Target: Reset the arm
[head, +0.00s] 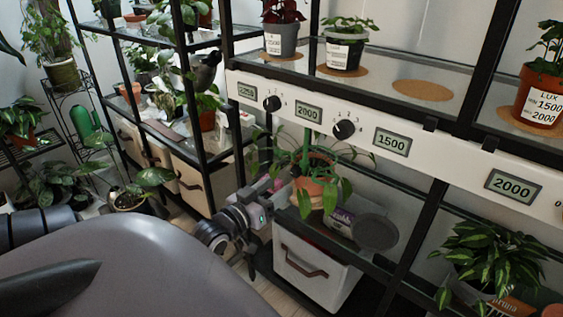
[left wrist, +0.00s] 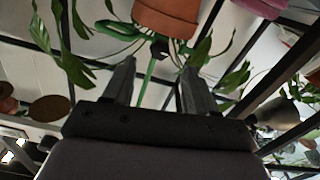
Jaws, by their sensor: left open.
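My left arm comes in from the left in the head view, and its gripper (head: 272,183) is by the lower level of the front rack, left of a terracotta pot (head: 313,192) with a long-leaved plant. In the left wrist view the two fingers (left wrist: 158,88) stand apart with nothing held between them. A terracotta pot (left wrist: 172,17) and hanging green leaves show beyond the fingertips there. Whether the fingers touch any leaf I cannot tell. My right gripper is not in view.
The front rack's white panel (head: 364,130) carries knobs and displays. Potted plants stand on its upper glass shelf (head: 440,108), near an empty cork mat (head: 422,90). A white bin (head: 315,268) and a dark round lid (head: 376,232) are below. Another plant rack (head: 190,150) stands left.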

